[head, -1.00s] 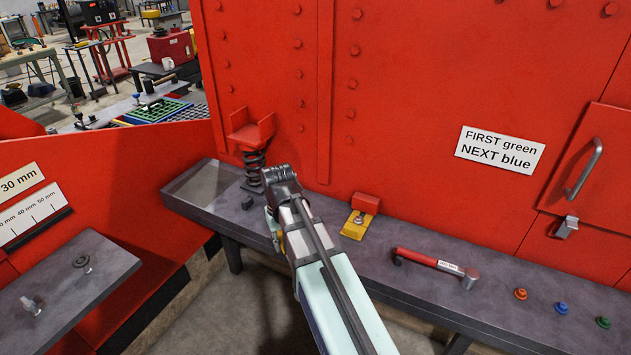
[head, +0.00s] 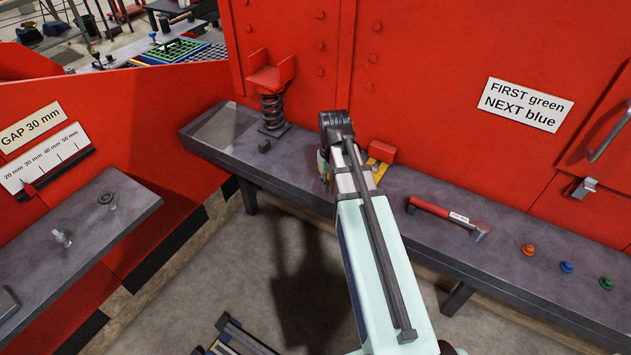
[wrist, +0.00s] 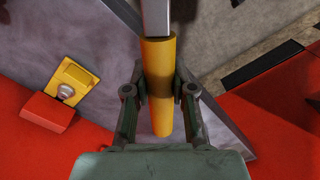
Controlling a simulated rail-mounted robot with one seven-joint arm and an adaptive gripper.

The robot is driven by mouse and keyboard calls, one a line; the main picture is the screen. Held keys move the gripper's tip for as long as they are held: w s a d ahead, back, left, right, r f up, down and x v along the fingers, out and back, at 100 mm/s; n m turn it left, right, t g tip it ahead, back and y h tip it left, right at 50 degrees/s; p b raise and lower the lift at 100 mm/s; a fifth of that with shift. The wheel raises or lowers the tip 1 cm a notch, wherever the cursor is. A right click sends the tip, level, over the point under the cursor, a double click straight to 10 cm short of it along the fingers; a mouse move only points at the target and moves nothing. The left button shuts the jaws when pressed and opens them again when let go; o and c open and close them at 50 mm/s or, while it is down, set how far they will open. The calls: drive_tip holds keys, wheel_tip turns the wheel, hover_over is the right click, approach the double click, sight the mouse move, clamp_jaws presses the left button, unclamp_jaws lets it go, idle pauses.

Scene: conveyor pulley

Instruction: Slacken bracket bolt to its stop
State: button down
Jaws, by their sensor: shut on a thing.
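My gripper (wrist: 160,90) is shut on the yellow handle (wrist: 158,70) of a tool in the wrist view. A grey metal shaft (wrist: 154,15) runs from the handle out of the top of that view, so its far end is hidden. In the head view my arm hides most of the gripper, in front of the bench beside a yellow plate. A red bracket (head: 271,75) sits on a dark coil spring (head: 272,108) at the bench's left part. I cannot tell which part is the bracket bolt.
The yellow plate (wrist: 74,80) carries a round metal piece beside a red block (wrist: 47,112). A red-handled tool (head: 440,211) and orange, blue and green buttons (head: 567,267) are on the bench (head: 330,205). A left shelf (head: 85,225) holds small metal parts. A gap scale (head: 45,158) is above.

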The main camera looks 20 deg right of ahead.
drive_tip(key=d+f+n, duration=0.1)
drive_tip(key=d+n, duration=0.1)
drive_tip(key=n, duration=0.2)
drive_tip(key=d+f+n, duration=0.1)
drive_tip(key=d+n, duration=0.2)
drive_tip(key=w+d+f+n+p, duration=0.1)
drive_tip(key=d+n, duration=0.2)
drive_tip(key=n, duration=0.1)
drive_tip(key=shift+f+n, duration=0.1)
drive_tip(key=shift+n, duration=0.2)
drive_tip(key=n, duration=0.2)
drive_tip(key=d+n, duration=0.1)
drive_tip(key=shift+w+f, duration=0.25)
drive_tip(key=n, duration=0.3)
drive_tip(key=shift+w+d+f, duration=0.15)
drive_tip(key=shift+w, duration=0.15)
drive_tip(key=n, duration=0.3)
drive_tip(key=shift+w+d, duration=0.1)
drive_tip(key=shift+w, duration=0.2)
drive_tip(key=n, duration=0.4)
drive_tip(key=shift+w+n, duration=0.1)
drive_tip(key=shift+n, duration=0.2)
